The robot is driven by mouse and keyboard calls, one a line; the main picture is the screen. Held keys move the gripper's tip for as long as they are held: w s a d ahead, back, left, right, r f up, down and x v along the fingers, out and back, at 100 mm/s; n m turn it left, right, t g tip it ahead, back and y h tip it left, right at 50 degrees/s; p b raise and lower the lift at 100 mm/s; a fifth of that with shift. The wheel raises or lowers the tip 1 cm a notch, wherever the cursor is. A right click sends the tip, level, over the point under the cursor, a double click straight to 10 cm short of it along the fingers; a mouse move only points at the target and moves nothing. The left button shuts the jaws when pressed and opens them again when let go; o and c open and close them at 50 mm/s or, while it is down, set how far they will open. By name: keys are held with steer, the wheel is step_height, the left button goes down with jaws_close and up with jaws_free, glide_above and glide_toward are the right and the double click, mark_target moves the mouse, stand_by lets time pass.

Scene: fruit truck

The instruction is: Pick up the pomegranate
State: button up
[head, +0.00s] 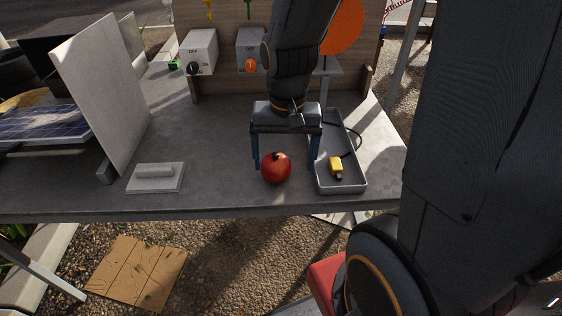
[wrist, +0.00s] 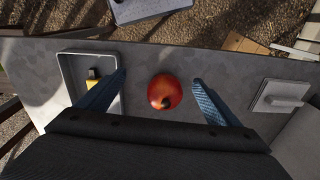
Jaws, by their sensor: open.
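The red pomegranate (head: 276,168) sits on the grey table near its front edge, with a dark crown on top. My gripper (head: 286,165) is above and around it, with one blue finger on each side. In the wrist view the pomegranate (wrist: 165,92) lies between the open fingers of my gripper (wrist: 163,85), with a gap on both sides. The fingers do not appear to touch it. How low the fingertips reach beside the fruit is hard to tell.
A grey tray (head: 351,186) holding a yellow connector (head: 336,167) stands close on the right. A white plate with a handle (head: 156,177) lies on the left, near an upright pale panel (head: 103,95). Switch boxes (head: 199,50) are at the back. The table between is clear.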

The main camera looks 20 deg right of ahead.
mark_target(275, 158)
steer(key=w+m, duration=0.1)
steer(key=m, duration=0.2)
steer(key=w+m+p, duration=0.1)
steer(key=w+m, duration=0.1)
steer(key=m, duration=0.1)
steer(key=w+m, duration=0.2)
steer(key=m, duration=0.1)
steer(key=shift+w+d+f, duration=0.1)
steer(key=shift+d+f, duration=0.1)
steer(key=m, duration=0.1)
steer(key=w+m, duration=0.1)
steer(key=m, duration=0.1)
steer(key=shift+w+f+g+p, duration=0.25)
steer(key=shift+g+p, duration=0.05)
steer(key=shift+p, duration=0.1)
steer(key=shift+f+m, duration=0.4)
steer(key=shift+f, duration=0.15)
steer(key=shift+f+p, duration=1.05)
steer(key=shift+f, duration=2.3)
steer(key=shift+c, duration=0.2)
steer(key=c, duration=1.2)
steer(key=shift+r, duration=0.1)
